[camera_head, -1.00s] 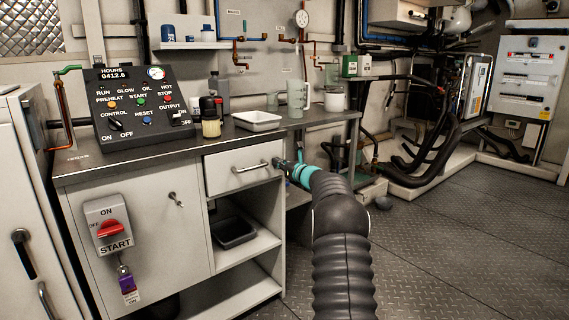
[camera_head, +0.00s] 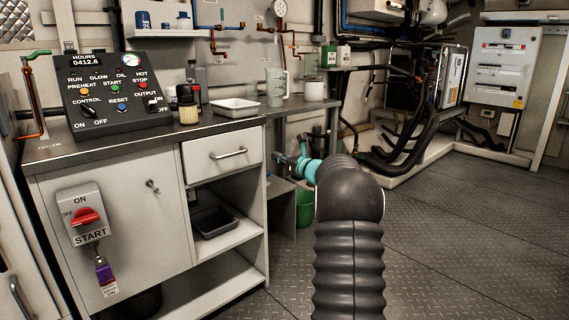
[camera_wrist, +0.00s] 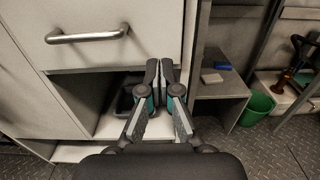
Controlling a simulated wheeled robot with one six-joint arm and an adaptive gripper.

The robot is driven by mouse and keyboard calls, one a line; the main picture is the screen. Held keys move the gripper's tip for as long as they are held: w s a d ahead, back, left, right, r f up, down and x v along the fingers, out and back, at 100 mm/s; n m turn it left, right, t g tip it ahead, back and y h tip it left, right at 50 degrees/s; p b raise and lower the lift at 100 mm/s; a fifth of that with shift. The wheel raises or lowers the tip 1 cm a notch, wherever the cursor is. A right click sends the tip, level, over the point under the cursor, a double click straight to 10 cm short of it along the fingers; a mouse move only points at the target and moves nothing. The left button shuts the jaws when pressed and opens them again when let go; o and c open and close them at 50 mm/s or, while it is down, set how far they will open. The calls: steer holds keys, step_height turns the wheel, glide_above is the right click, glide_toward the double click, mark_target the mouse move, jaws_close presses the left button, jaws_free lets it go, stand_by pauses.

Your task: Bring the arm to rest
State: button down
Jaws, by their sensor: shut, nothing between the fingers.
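My gripper (camera_head: 290,160) is at the end of my dark, ribbed arm, to the right of the bench drawer in the head view. In the wrist view my gripper (camera_wrist: 160,72) has its two fingers together and nothing between them. It is apart from the drawer handle (camera_wrist: 88,35), which lies to its upper left. The drawer (camera_head: 222,155) looks closed. The arm reaches up from the bottom of the head view and bends toward the bench.
The bench (camera_head: 150,144) carries a control panel (camera_head: 115,95), a white tray (camera_head: 236,108) and a jug (camera_head: 276,88). A dark bin (camera_head: 212,222) sits on the open shelf. A green bucket (camera_wrist: 258,107) stands on the floor at right. The plate floor (camera_head: 450,240) at right is clear.

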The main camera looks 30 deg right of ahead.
steer(key=shift+s+d, duration=0.15)
steer(key=shift+s, duration=0.6)
steer(key=shift+s+d, duration=0.1)
steer(key=shift+s, duration=0.6)
